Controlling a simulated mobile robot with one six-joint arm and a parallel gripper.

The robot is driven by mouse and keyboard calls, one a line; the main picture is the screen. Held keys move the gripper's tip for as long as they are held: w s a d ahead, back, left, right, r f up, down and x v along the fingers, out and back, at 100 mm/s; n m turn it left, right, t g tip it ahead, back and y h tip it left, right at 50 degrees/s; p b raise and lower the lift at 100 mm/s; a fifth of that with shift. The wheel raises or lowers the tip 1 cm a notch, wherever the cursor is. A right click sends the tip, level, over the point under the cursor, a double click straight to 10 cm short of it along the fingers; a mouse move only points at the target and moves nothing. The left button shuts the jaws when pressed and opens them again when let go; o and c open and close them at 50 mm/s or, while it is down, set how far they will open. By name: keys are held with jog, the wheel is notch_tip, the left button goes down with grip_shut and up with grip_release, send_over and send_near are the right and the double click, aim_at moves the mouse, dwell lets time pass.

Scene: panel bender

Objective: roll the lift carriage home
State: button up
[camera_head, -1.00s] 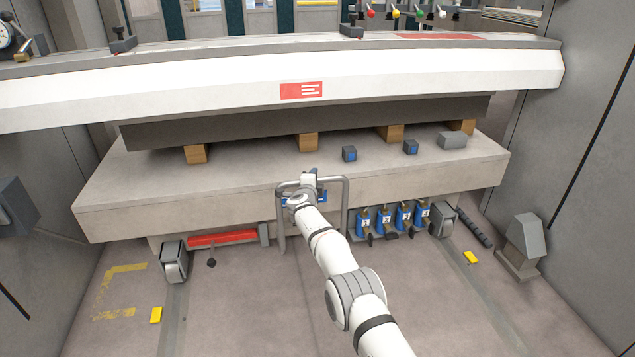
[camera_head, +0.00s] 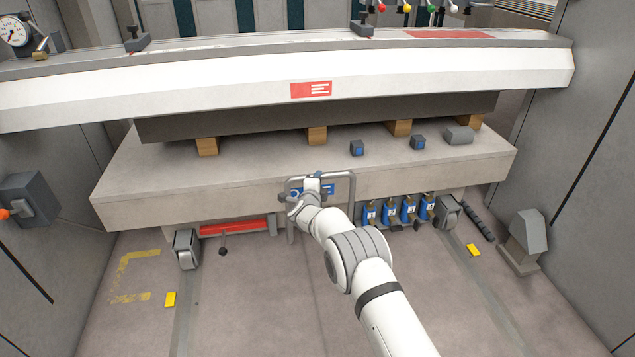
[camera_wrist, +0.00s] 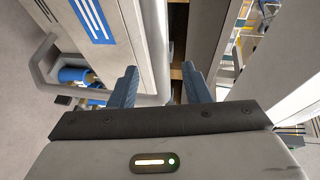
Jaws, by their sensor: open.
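The lift carriage (camera_head: 150,178) is a wide, pale grey slab on small wheels, under the white press beam. Several wooden blocks on it sit beneath a dark beam (camera_head: 250,123). A grey tubular handle (camera_head: 352,190) stands at its front middle, with a blue plate behind. My gripper (camera_head: 314,182) is at the upper left part of this handle. In the wrist view its two blue-grey fingers (camera_wrist: 160,88) are apart. The arm partly hides the handle.
Yellow blocks lie on the floor at left (camera_head: 170,299) and right (camera_head: 473,250), near the floor tracks. Yellow corner marks (camera_head: 140,255) are at left. Blue bottles (camera_head: 390,213) and a red bar (camera_head: 235,228) sit under the carriage front. A grey post (camera_head: 525,240) stands right.

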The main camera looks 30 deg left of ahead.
jog(key=shift+v, duration=1.05)
